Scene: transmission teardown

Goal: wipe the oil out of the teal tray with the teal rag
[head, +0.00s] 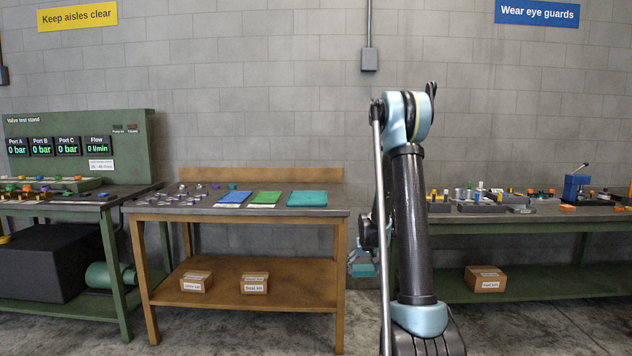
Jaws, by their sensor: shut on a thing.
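The teal tray (307,199) lies flat at the right end of the wooden bench top. Oil in it is too small to make out. My gripper (362,256) hangs low, right of the wooden bench and below its top, partly hidden behind my own arm. It is shut on a small teal thing (363,270), which looks like the teal rag. The gripper is apart from the tray, lower and to its right.
A blue tray (235,198) and a green tray (265,198) lie left of the teal one, with several small parts beyond. The wooden bench (240,213) has two boxes on its lower shelf. A valve test stand (130,145) is at left; a cluttered bench (520,219) is at right.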

